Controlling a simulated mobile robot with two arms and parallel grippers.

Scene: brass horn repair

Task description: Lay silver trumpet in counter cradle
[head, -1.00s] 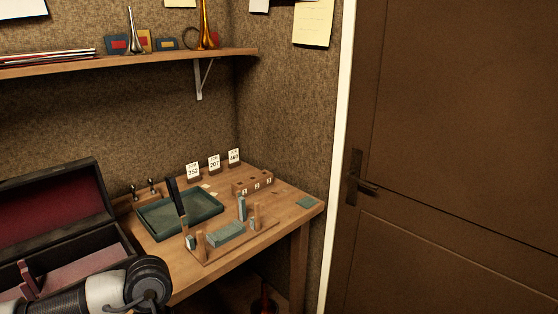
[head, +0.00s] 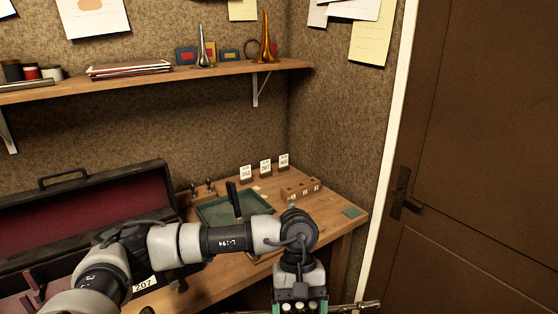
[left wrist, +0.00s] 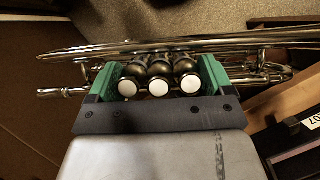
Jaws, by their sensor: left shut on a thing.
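The silver trumpet (left wrist: 200,45) lies across the left wrist view, its three valves with white caps between the green pads of my left gripper (left wrist: 160,78). The gripper is shut on its valve section. In the head view my left gripper (head: 300,303) is at the bottom edge, in front of the bench, and a thin length of the trumpet (head: 365,306) sticks out to its right. The wooden counter cradle (head: 262,259) on the bench is mostly hidden behind my left arm. My right gripper is not in view.
A green tray (head: 212,212), a wooden block (head: 300,189) and number cards (head: 265,168) stand on the bench. The open black case (head: 85,220) with red lining is at left. A shelf (head: 130,84) runs above. A brown door (head: 480,160) is at right.

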